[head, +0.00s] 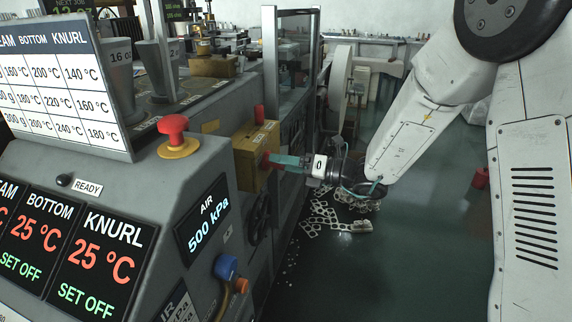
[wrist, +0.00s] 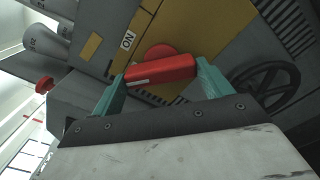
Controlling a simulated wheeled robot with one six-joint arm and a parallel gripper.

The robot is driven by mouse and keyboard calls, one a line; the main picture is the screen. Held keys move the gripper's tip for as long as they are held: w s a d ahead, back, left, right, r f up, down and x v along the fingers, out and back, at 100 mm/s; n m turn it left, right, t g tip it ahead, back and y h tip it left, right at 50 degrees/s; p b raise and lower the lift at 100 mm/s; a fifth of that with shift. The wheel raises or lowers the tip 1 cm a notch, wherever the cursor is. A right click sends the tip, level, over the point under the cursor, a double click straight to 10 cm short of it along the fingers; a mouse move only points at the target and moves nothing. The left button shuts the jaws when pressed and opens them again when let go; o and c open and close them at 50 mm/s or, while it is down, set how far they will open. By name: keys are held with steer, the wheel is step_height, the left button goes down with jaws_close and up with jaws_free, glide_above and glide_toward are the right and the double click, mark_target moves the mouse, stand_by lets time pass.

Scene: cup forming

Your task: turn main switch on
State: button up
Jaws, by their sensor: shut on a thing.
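The main switch is a red handle (wrist: 160,75) on a round red hub (wrist: 156,52), set on a yellow box (wrist: 178,30). In the wrist view the handle lies nearly level across the picture, between my gripper's two teal fingers. An ON label (wrist: 128,41) shows upside down beside the hub. In the head view the yellow box (head: 243,158) is on the machine's side, and my gripper (head: 277,161) reaches it from the right. My gripper is shut on the red handle, which is mostly hidden there by the teal fingers.
A red emergency button (head: 173,128) stands on the console. Displays read 25 °C, SET OFF, and AIR 500 kPa (head: 205,221). A black handwheel (wrist: 268,82) is close to the right finger in the wrist view. Metal scraps (head: 325,215) lie on the floor.

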steer(key=shift+w+d+m, duration=0.1)
steer(key=shift+m, duration=4.4)
steer(key=o, duration=1)
steer(key=shift+d, duration=0.1)
steer(key=v, duration=0.7)
steer(key=shift+d, duration=0.3)
